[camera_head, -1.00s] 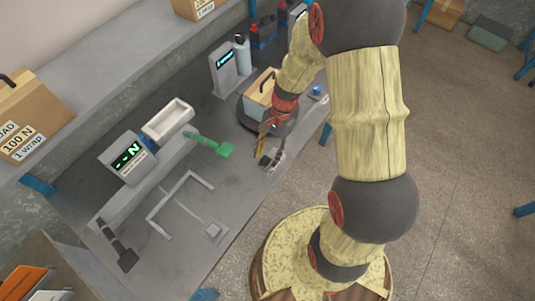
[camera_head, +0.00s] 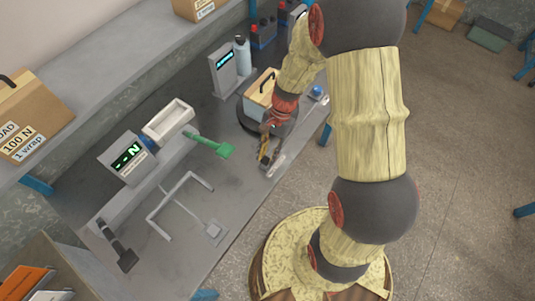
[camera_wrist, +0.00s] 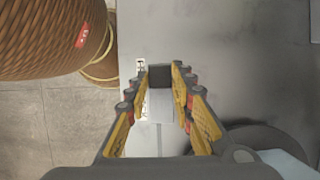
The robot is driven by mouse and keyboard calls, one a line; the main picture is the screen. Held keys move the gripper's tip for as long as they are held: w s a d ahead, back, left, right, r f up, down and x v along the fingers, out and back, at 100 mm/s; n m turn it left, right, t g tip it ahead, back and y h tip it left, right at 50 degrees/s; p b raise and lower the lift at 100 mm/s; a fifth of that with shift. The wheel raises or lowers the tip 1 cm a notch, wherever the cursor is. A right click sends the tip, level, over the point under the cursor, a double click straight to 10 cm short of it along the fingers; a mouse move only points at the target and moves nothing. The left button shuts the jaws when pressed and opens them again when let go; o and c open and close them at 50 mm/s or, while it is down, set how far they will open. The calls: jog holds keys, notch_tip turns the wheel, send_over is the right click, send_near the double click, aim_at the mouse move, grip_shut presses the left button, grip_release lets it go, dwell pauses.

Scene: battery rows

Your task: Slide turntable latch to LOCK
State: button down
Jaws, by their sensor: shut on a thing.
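The round dark turntable (camera_head: 248,122) stands on the bench with a wooden-sided box (camera_head: 259,90) on it. The latch is a dark block (camera_wrist: 159,75) on a pale plate (camera_wrist: 159,108) at the bench's front edge; the plate also shows in the head view (camera_head: 276,165). My gripper (camera_wrist: 162,80) has its yellow-padded fingers on either side of the dark block and is shut on it. In the head view my gripper (camera_head: 265,156) is low at the latch, beside the turntable, and hides much of it. Small markings on the plate are too small to read.
A second display (camera_head: 222,70) and a bottle (camera_head: 242,55) stand behind. Bare bench lies between.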

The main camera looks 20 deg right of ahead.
jog(key=w+d+p, duration=0.1)
jog(key=d, duration=0.1)
jog(key=w+d+p, duration=0.1)
jog(key=d, duration=0.1)
jog(key=shift+w+r, duration=0.1)
jog(key=shift+w, duration=0.05)
jog(key=shift+w+d, duration=0.25)
jog(key=c, duration=1.5)
grip_release()
jog(key=shift+c, duration=0.2)
jog(key=v, duration=1.2)
